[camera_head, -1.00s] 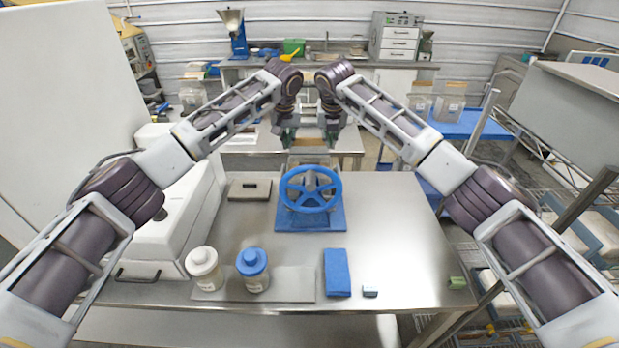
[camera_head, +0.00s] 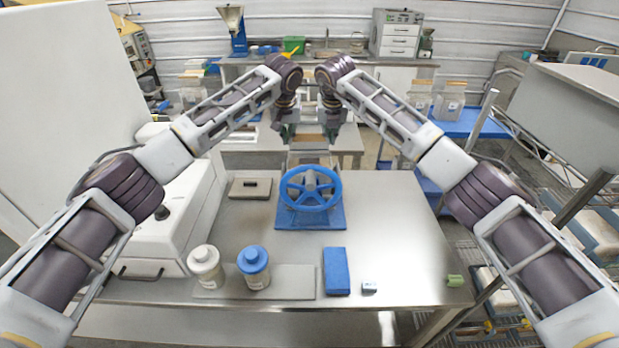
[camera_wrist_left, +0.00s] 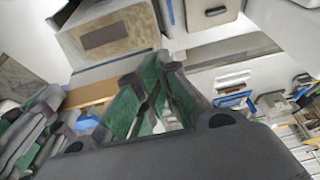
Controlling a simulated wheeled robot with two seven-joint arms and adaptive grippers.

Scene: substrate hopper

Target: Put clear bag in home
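A tan top bar (camera_head: 308,139) spans the gap between my two grippers, beyond the blue wheel; I take it for the top of the clear bag, whose body is hard to make out. In the left wrist view a pale box-like body with a brown patch (camera_wrist_left: 108,38) adjoins the tan bar (camera_wrist_left: 90,93). My left gripper (camera_head: 290,132) is at the bar's left end and appears shut on it; its green fingers (camera_wrist_left: 150,95) lean together. My right gripper (camera_head: 330,130) appears shut on the right end. The fingertips are partly hidden.
A blue handwheel (camera_head: 310,188) stands on the steel table (camera_head: 395,220). Two jars (camera_head: 253,268), a blue block (camera_head: 336,271) and small items lie near the front. Tan-topped clear containers (camera_head: 450,103) stand on a blue table at right. The table's right half is mostly clear.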

